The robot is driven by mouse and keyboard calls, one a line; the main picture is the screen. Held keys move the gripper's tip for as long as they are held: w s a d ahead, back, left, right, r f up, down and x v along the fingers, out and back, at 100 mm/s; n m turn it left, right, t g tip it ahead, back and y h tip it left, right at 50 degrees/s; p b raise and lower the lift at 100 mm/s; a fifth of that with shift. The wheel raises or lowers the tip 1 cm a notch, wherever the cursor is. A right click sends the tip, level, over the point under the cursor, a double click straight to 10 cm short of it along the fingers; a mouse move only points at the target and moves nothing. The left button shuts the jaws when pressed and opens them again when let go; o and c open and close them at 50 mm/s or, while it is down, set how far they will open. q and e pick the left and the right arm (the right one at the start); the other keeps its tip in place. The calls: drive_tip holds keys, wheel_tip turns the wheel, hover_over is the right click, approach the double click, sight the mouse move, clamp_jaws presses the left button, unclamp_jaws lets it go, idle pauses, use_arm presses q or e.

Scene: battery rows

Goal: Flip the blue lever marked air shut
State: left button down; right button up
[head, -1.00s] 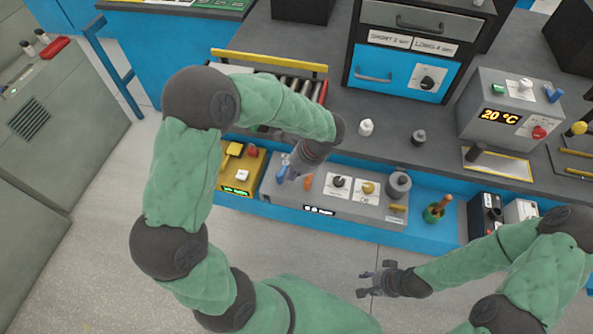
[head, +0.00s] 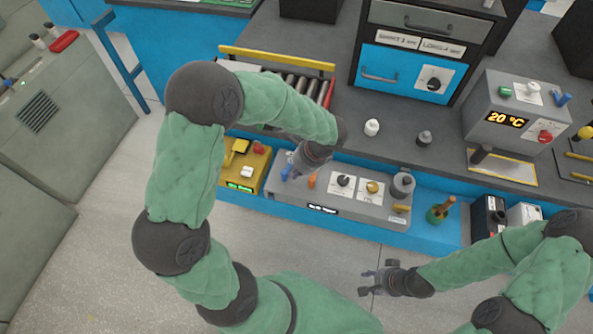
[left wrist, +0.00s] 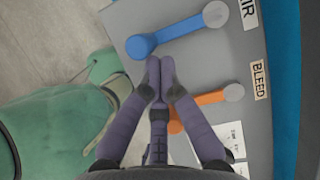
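The blue lever (left wrist: 180,32) beside the AIR label shows in the left wrist view. Its arm runs from a grey pivot at upper right to a blue knob at lower left. In the head view its blue end (head: 286,172) shows just left of my left gripper (head: 296,174), which hides part of it. In the left wrist view my left gripper (left wrist: 160,66) has its fingertips close together, with nothing between them. The tips lie just below the blue lever in the picture; contact cannot be told. My right gripper (head: 366,282) is open and empty, above the floor.
An orange lever (left wrist: 208,97) marked BLEED lies close to the left gripper's right side. The grey panel (head: 330,208) also carries a black knob (head: 343,181) and a yellow knob (head: 372,188). A yellow box (head: 262,168) stands left of it.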

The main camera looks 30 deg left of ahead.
sight(283, 172)
use_arm(q)
drive_tip(key=shift+s+a+m, duration=0.1)
drive_tip(key=shift+a+m, duration=0.05)
drive_tip(key=shift+m, duration=0.15)
drive_tip(key=shift+s+a+r+m+t+p, duration=0.1)
drive_tip(key=shift+s+a+m+t+p, duration=0.3)
drive_tip(key=shift+m, duration=0.35)
drive_tip(key=shift+s+a+m+t+p, duration=0.15)
drive_tip(key=shift+a+m+t+p, duration=0.2)
drive_tip(key=shift+m+p, duration=0.3)
drive_tip(key=shift+s+a+m+t, duration=0.2)
drive_tip(key=shift+a+m+t, duration=0.15)
drive_tip(key=shift+a+m, duration=0.45)
drive_tip(key=m, duration=0.1)
drive_tip(key=a+m+t, duration=0.1)
drive_tip(key=m, duration=0.1)
drive_tip(key=shift+a+p, duration=0.15)
drive_tip(key=shift+p, duration=0.2)
drive_tip(key=a+m, duration=0.1)
drive_tip(key=m, duration=0.1)
drive_tip(key=a+m+t+h, duration=0.1)
drive_tip(key=m, duration=0.1)
drive_tip(key=shift+w+a+m+t+p, duration=0.2)
drive_tip(key=shift+a+m+t+p, duration=0.1)
drive_tip(key=shift+a+p, duration=0.1)
drive_tip(key=a+m, duration=0.1)
drive_tip(key=w+a+m+h+p, duration=0.1)
drive_tip(key=m, duration=0.1)
drive_tip(key=shift+w+t, duration=0.3)
drive_tip(key=shift+a, duration=0.15)
